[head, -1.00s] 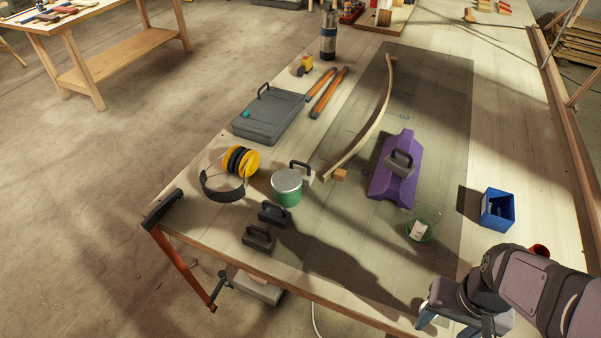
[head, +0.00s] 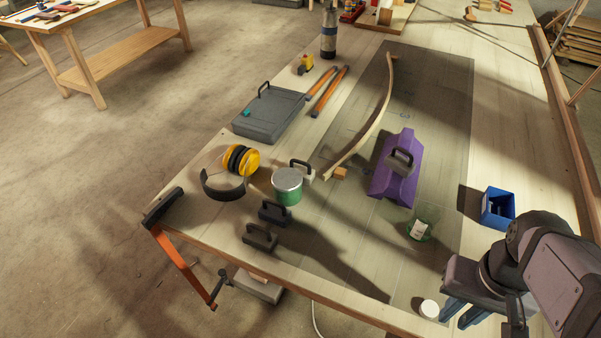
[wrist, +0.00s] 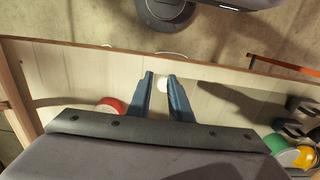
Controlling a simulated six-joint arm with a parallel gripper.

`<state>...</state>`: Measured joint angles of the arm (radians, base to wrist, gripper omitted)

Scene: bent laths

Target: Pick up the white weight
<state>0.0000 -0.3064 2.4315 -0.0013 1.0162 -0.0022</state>
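A small white round object (head: 429,309) is on the table near its front edge, just left of my gripper (head: 454,320) in the head view. In the wrist view this white object (wrist: 163,86) shows between the fingers of my gripper (wrist: 160,76), which are apart with nothing clasped. I cannot tell its height against the fingertips. A pale weight with a black handle (head: 307,172) stands farther off, partly hidden behind the green tin (head: 287,190). Two darker handled weights (head: 275,212) stand in front of the tin, and a grey one (head: 400,161) sits on the purple form (head: 391,187).
A clear green-tinted cup (head: 422,226) and a blue box (head: 497,208) stand beyond my gripper. A bent lath (head: 371,128) lies on the dark mat. A red round object (wrist: 109,105) is left of the fingers in the wrist view. An orange clamp (head: 183,265) grips the table's left corner.

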